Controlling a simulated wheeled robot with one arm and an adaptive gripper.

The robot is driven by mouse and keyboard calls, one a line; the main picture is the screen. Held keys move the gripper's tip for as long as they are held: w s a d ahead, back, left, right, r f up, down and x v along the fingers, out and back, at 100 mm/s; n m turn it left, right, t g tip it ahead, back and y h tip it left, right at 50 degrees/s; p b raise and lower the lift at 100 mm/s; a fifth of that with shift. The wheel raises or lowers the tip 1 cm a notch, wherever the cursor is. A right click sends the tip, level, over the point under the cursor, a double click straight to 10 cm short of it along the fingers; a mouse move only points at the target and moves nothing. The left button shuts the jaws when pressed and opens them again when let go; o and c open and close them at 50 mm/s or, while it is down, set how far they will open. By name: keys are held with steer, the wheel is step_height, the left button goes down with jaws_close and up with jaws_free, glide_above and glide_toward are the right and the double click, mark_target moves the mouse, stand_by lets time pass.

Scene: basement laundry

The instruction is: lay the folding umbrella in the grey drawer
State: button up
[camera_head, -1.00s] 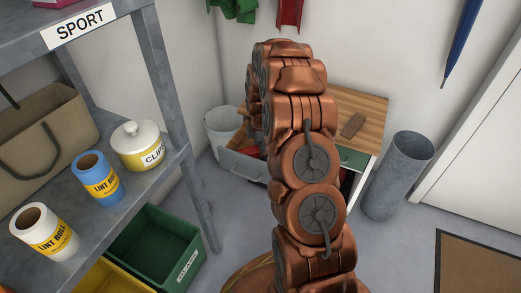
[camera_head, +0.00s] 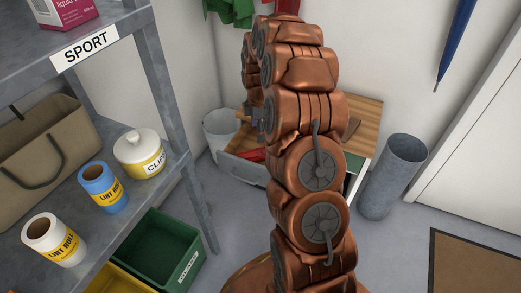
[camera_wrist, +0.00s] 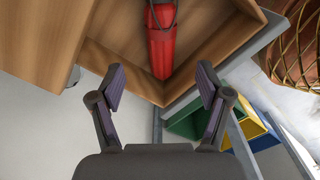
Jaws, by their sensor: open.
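The folding umbrella (camera_wrist: 161,48) is red with a dark strap and lies inside the open grey drawer, near a corner. Its red body also shows in the head view (camera_head: 252,155). The drawer has a wooden inside and a grey front (camera_head: 244,171); its grey edge shows in the wrist view (camera_wrist: 238,58). My gripper (camera_wrist: 161,84) is open and empty above the drawer corner, its fingers apart from the umbrella. In the head view my arm hides most of the gripper and part of the drawer.
A wooden-topped cabinet (camera_head: 367,112) holds the drawer. A pale bin (camera_head: 219,125) stands left of it, a grey metal cylinder (camera_head: 393,178) right. A shelf (camera_head: 115,222) with lint rolls and a jar is at the left, above a green crate (camera_head: 160,250).

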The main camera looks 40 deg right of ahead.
steer(key=s+a+r+m+g, duration=0.1)
steer(key=s+a+r+m, duration=0.2)
steer(key=s+a+r, duration=0.35)
steer(key=s+a+r+m+g, duration=0.1)
steer(key=s+a+r+m, duration=0.25)
steer(key=s+a, duration=0.55)
steer(key=s+a+r+m+g, duration=0.1)
steer(key=s+a+m, duration=0.2)
steer(key=s, duration=0.8)
steer(key=s+a+r+m, duration=0.2)
steer(key=s+a+m, duration=0.2)
steer(key=s, duration=0.8)
steer(key=shift+s+a+r+g, duration=0.2)
steer(key=shift+a+g, duration=0.1)
steer(key=shift+g, duration=0.1)
steer(key=shift+m, duration=0.25)
